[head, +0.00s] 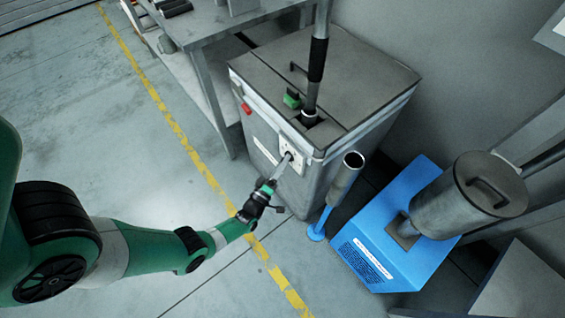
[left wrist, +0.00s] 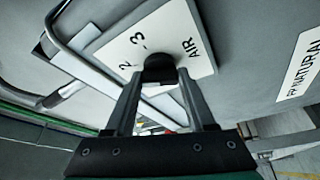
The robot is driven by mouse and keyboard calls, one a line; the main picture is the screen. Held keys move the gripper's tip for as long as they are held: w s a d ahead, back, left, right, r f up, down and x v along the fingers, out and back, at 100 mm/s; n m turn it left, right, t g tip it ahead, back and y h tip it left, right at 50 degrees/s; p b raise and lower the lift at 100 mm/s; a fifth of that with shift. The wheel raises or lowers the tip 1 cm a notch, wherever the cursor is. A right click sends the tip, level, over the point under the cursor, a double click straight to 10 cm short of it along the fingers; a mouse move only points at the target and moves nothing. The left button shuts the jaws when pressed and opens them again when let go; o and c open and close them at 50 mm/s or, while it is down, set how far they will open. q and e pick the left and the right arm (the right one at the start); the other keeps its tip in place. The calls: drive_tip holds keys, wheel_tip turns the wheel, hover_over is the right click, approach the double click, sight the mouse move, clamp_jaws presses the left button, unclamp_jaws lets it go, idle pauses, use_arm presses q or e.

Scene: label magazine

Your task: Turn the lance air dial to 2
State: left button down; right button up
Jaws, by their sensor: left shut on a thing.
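The lance air dial is a black knob (left wrist: 159,68) on a white plate (left wrist: 190,42) marked AIR, with the numerals 2 and 3 readable in the left wrist view. In the head view the plate (head: 296,159) sits on the front face of the grey cabinet, near its upper right corner. My left gripper (left wrist: 160,80) is shut on the knob, one finger on each side. It also shows in the head view (head: 286,160), reaching up to the plate. The dial's pointer and other marks are hidden or unclear. My right gripper is not in view.
The grey cabinet (head: 345,60) has a black-gripped lance (head: 318,58) upright in its top, a green switch (head: 292,98) and a red part (head: 246,108). A blue machine (head: 385,240) and a metal tube holder (head: 345,178) stand to the right. Floor at left is clear.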

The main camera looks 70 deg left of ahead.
use_arm(q)
drive_tip(key=shift+m, duration=0.4)
drive_tip(key=shift+c, duration=1.2)
unclamp_jaws()
drive_tip(key=p+v, duration=0.1)
drive_tip(key=v, duration=1)
drive_tip(key=shift+s, duration=0.25)
drive_tip(key=shift+f, duration=0.1)
